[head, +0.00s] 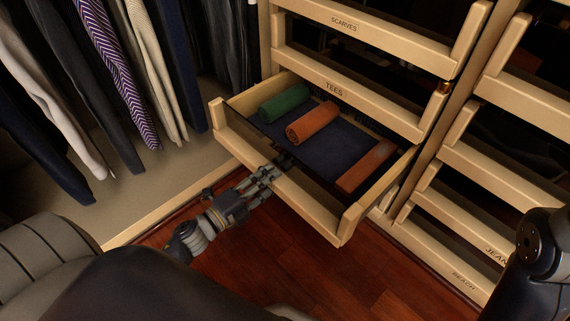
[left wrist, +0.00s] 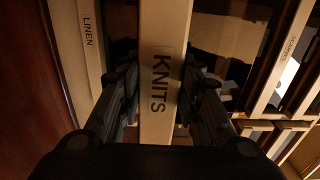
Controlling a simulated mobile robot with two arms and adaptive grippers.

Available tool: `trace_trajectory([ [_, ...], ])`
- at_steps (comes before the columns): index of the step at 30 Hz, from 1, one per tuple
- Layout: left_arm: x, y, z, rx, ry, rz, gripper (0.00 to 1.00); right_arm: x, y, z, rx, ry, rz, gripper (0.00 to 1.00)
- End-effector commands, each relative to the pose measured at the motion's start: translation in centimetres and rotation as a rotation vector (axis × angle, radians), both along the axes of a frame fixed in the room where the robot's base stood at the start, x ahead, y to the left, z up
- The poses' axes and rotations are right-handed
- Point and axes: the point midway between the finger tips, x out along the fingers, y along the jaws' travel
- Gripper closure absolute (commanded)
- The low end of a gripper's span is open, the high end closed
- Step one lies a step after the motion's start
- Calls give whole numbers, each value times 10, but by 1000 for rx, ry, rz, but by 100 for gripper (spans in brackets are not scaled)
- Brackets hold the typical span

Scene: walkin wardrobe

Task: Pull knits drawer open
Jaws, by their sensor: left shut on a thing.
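The knits drawer (head: 316,206) stands pulled out below the TEES drawer in the head view. Its pale wooden front bears the word KNITS (left wrist: 163,80) in the left wrist view. My left gripper (head: 274,173) is shut on the top edge of this front, near its middle, with one finger on each side of the panel (left wrist: 163,112). Inside the drawer lie a green roll (head: 284,103), an orange roll (head: 312,123) and a flatter orange-red item (head: 366,166) on a dark lining. My right gripper is out of view.
The TEES drawer (head: 375,108) and SCARVES drawer (head: 390,45) are shut above. More drawer fronts (head: 480,180) stand to the right. Hanging clothes (head: 115,75) fill the left. The LINEN front (left wrist: 83,60) shows in the left wrist view. Reddish wood floor (head: 270,250) is clear before the drawer.

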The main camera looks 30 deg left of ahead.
Motion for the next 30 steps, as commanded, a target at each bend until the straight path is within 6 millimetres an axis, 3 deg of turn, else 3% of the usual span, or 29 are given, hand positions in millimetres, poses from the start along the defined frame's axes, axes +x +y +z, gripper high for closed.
trace_trajectory([
  [3,-23,7,-2,2,8,0,100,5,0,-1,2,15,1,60],
  [9,-44,15,-3,1,7,0,100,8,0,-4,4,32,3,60],
  [26,-53,18,-4,5,6,-1,100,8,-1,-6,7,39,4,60],
  [27,-53,18,-4,4,6,-1,61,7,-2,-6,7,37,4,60],
  [29,-53,18,-3,4,6,-1,48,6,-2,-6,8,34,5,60],
  [30,-53,18,-3,4,5,-1,48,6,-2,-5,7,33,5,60],
])
